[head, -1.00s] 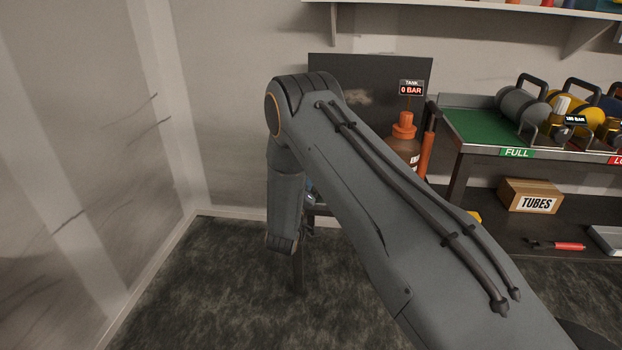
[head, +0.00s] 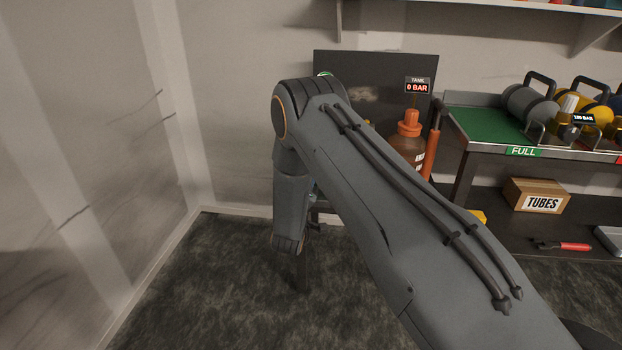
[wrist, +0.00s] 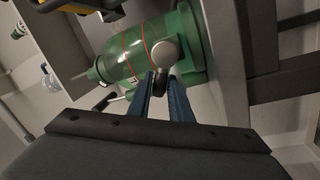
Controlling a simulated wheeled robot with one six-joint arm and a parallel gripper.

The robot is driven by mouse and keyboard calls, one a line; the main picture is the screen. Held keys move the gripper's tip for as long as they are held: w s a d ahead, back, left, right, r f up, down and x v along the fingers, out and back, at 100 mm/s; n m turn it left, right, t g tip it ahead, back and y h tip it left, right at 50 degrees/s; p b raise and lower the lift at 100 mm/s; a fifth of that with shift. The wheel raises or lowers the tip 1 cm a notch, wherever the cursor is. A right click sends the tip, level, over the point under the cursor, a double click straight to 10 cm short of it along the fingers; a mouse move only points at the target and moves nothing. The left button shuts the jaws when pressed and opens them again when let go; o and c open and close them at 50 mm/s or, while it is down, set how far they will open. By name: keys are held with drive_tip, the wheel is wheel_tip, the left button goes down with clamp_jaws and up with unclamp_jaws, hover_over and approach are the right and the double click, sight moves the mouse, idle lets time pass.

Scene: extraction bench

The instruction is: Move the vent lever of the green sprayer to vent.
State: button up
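The green sprayer (wrist: 128,55) lies slanted across the upper middle of the wrist view, with thin red lines around its body. A round grey knob (wrist: 165,53), perhaps the end of the vent lever, stands in front of it. My gripper (wrist: 161,78) has its two blue fingers just below the knob, a little apart, with a dark piece between their tips. Whether they grip that piece I cannot tell. In the head view my arm hides the gripper and most of the area around it. Lever markings are not readable.
A brown bottle with an orange top (head: 408,145) stands right of my arm, near a tank display (head: 418,86) reading 0 BAR. A bench with a green mat (head: 485,125) and cylinders stands farther right. A TUBES box (head: 535,196) is on its lower shelf. Floor at left is clear.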

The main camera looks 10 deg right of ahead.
drive_tip(key=o, duration=0.4)
drive_tip(key=shift+c, duration=0.2)
drive_tip(key=shift+s+a, duration=0.1)
drive_tip(key=v, duration=0.7)
drive_tip(key=shift+s+p, duration=0.3)
drive_tip(key=shift+a+f, duration=0.1)
